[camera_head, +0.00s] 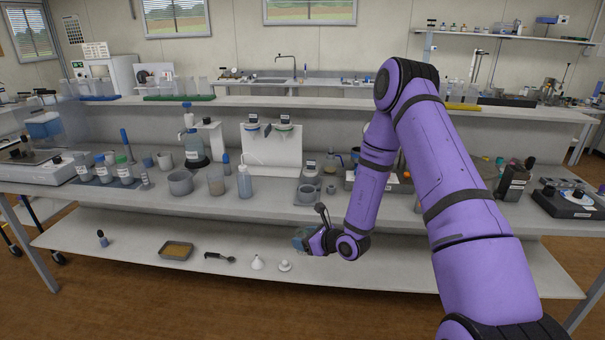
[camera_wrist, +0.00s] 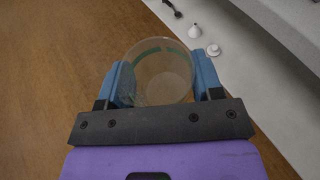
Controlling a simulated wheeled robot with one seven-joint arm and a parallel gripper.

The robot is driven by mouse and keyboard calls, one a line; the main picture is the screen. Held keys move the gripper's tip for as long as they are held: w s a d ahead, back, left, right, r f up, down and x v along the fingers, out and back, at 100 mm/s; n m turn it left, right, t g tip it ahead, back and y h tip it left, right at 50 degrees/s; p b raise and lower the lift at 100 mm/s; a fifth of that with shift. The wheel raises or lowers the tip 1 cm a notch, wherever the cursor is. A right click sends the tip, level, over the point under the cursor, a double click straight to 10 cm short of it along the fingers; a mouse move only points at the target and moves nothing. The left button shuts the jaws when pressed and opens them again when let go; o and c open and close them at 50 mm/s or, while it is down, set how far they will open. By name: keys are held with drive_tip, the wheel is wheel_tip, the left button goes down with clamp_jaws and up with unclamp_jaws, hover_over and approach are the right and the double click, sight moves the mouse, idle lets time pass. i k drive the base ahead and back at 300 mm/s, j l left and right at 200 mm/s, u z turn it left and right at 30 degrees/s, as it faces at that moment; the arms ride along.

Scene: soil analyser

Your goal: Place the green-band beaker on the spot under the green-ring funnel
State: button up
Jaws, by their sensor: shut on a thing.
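My gripper (camera_wrist: 162,78) is shut on the green-band beaker (camera_wrist: 166,64), a clear round vessel with a green band, in the wrist view. The beaker sits between the two blue fingers, with open floor beneath it. In the head view my gripper (camera_head: 301,240) is low, in front of the bench and near the lower shelf; the beaker is hard to make out there. Two funnels, a left one (camera_head: 253,127) and a right one (camera_head: 285,127), are mounted on a white stand (camera_head: 272,152) on the bench. Their ring colours and the spots below are too small to tell.
The bench (camera_head: 150,199) holds a wash bottle (camera_head: 244,182), a grey pot (camera_head: 181,183) and a beaker (camera_head: 216,185) in front of the stand. The lower shelf (camera_head: 130,257) carries a tray (camera_head: 177,251), a black-handled tool (camera_head: 219,257) and small white items.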

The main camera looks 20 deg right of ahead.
sight(285, 171)
drive_tip(key=z, duration=1.5)
drive_tip(key=j+z, duration=0.1)
drive_tip(key=j, duration=0.35)
drive_tip(key=k+j+z, duration=0.1)
drive_tip(key=j, duration=0.35)
drive_tip(key=k+j+z, duration=0.1)
drive_tip(key=j, duration=0.35)
drive_tip(key=k+j+z, duration=0.15)
drive_tip(key=j, duration=0.3)
drive_tip(key=k+j, duration=0.1)
drive_tip(key=j, duration=0.3)
drive_tip(key=k+j, duration=0.1)
drive_tip(key=j, duration=0.35)
drive_tip(key=k+j, duration=0.1)
drive_tip(key=j, duration=0.3)
drive_tip(key=k+j, duration=0.1)
drive_tip(key=j, duration=0.35)
drive_tip(key=k+j, duration=0.1)
drive_tip(key=j, duration=0.3)
drive_tip(key=i+j, duration=0.1)
drive_tip(key=j, duration=0.25)
drive_tip(key=i+j, duration=0.1)
drive_tip(key=j, duration=0.3)
drive_tip(key=i+j, duration=0.1)
drive_tip(key=j, duration=0.25)
drive_tip(key=i+l+u, duration=0.1)
drive_tip(key=i, duration=0.25)
drive_tip(key=i+l+u, duration=0.1)
drive_tip(key=i+l, duration=0.15)
drive_tip(key=i, duration=0.15)
